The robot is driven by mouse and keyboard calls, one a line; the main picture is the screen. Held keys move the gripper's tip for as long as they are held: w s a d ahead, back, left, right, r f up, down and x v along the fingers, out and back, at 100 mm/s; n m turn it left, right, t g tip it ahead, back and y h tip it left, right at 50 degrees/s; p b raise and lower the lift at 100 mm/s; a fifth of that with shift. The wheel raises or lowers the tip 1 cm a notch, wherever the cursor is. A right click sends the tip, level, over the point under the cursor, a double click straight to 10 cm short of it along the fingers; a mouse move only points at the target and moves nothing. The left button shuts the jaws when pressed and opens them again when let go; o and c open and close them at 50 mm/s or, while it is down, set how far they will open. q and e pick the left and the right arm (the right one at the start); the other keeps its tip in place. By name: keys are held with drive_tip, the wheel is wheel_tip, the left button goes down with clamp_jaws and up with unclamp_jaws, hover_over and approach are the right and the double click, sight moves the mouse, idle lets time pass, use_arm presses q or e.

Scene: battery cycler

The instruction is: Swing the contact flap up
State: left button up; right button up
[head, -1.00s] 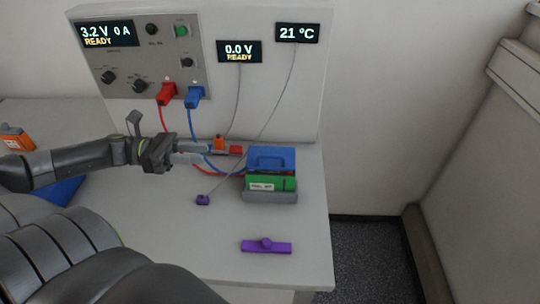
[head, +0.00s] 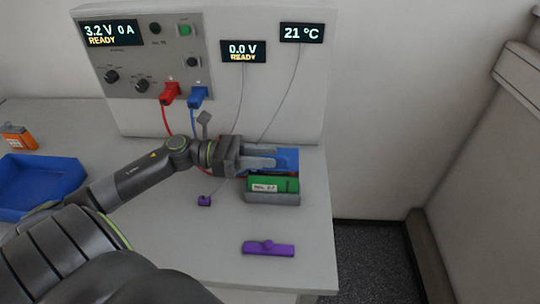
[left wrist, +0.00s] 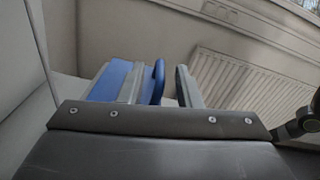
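The blue contact flap (head: 291,156) with its loop handle is at the back of the grey cell holder (head: 272,198). A green cell (head: 262,184) lies in the holder in front of it. My left gripper (head: 274,158) is at the flap, its fingers pointing right and covering much of it. In the left wrist view the blue handle (left wrist: 158,82) stands between the two fingers, which are apart, with a gap on the right finger's side. The blue panel (left wrist: 106,82) shows beyond the left finger. My right gripper is not in view.
A purple bar with a knob (head: 268,249) and a small purple sensor (head: 204,201) lie on the bench. A blue tray (head: 40,185) and an orange cell (head: 17,137) are at left. Red and blue plugs (head: 198,97) with cables sit in the cycler panel.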

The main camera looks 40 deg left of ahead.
use_arm(q)
drive_tip(key=shift+x, duration=0.8)
drive_tip(key=shift+c, duration=0.3)
clamp_jaws()
